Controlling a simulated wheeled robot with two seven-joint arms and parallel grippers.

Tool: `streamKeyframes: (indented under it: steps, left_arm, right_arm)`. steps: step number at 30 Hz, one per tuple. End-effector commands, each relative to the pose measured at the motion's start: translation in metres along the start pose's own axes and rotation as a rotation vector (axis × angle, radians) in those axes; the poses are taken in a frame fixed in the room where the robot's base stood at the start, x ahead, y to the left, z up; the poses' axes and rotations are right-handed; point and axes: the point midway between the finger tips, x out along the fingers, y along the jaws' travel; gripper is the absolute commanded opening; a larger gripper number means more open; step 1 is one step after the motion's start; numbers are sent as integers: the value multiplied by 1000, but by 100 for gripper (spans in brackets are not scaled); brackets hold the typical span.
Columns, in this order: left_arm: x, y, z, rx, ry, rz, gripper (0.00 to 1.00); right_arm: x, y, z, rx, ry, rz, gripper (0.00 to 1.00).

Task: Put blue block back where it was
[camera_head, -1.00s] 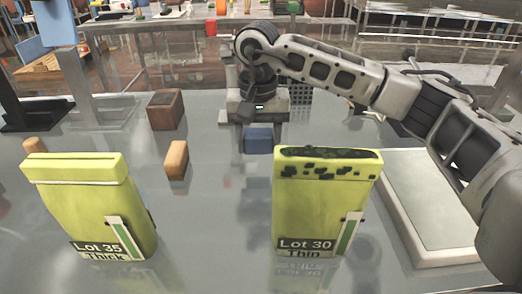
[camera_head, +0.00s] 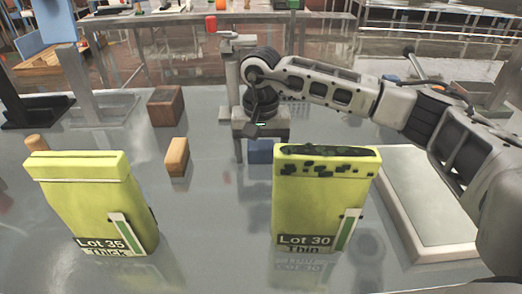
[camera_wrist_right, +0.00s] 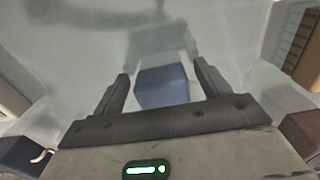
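The blue block (camera_head: 260,151) is at or very near the grey table top, just behind the yellow bag marked Lot 30 Thin (camera_head: 322,205), which hides part of it. My right gripper (camera_head: 261,146) points down over the block. In the right wrist view the blue block (camera_wrist_right: 162,86) lies between the two fingers of my right gripper (camera_wrist_right: 161,72), with a narrow gap showing beside it. The gripper looks open around the block. My left gripper is not in view.
A yellow bag marked Lot 35 Thick (camera_head: 88,200) stands at the left. A small orange-brown block (camera_head: 177,157) and a dark brown box (camera_head: 165,106) stand left of the gripper. A pale flat slab (camera_head: 432,215) lies at the right. The table between the bags is clear.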

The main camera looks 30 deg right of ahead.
Motion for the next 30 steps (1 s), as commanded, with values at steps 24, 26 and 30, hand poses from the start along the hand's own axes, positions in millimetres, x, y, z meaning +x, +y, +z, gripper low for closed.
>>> streamKeyframes:
  steps: [24,26,30]
  left_arm:
    - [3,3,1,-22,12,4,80]
    - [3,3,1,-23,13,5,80]
    - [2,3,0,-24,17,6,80]
  right_arm:
    - [-103,0,0,0,3,-2,76]
    - [-110,-1,0,0,2,-2,76]
    - [-121,0,0,0,0,-1,76]
